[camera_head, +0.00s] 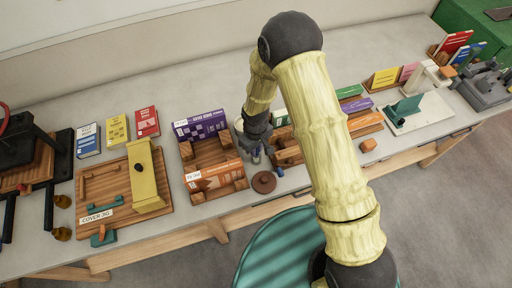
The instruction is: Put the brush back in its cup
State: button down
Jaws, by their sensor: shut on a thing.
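My gripper (255,148) points down over the bench, just right of the book cradles. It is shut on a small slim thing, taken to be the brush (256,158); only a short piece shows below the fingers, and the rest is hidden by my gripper. A pale grey rounded shape (239,125) shows at the left edge of my gripper. It may be the cup, but my arm covers too much of it to be sure. I cannot tell whether the brush touches the bench or a container.
Wooden cradles with purple (200,124) and orange (214,176) books stand left. A wooden rack (287,148) stands right. A teal round surface (270,250) is in front.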

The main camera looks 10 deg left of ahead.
jog(key=shift+f, duration=0.1)
jog(key=c, duration=1.3)
grip_release()
jog(key=shift+r+p, duration=3)
jog(key=shift+r, duration=1.55)
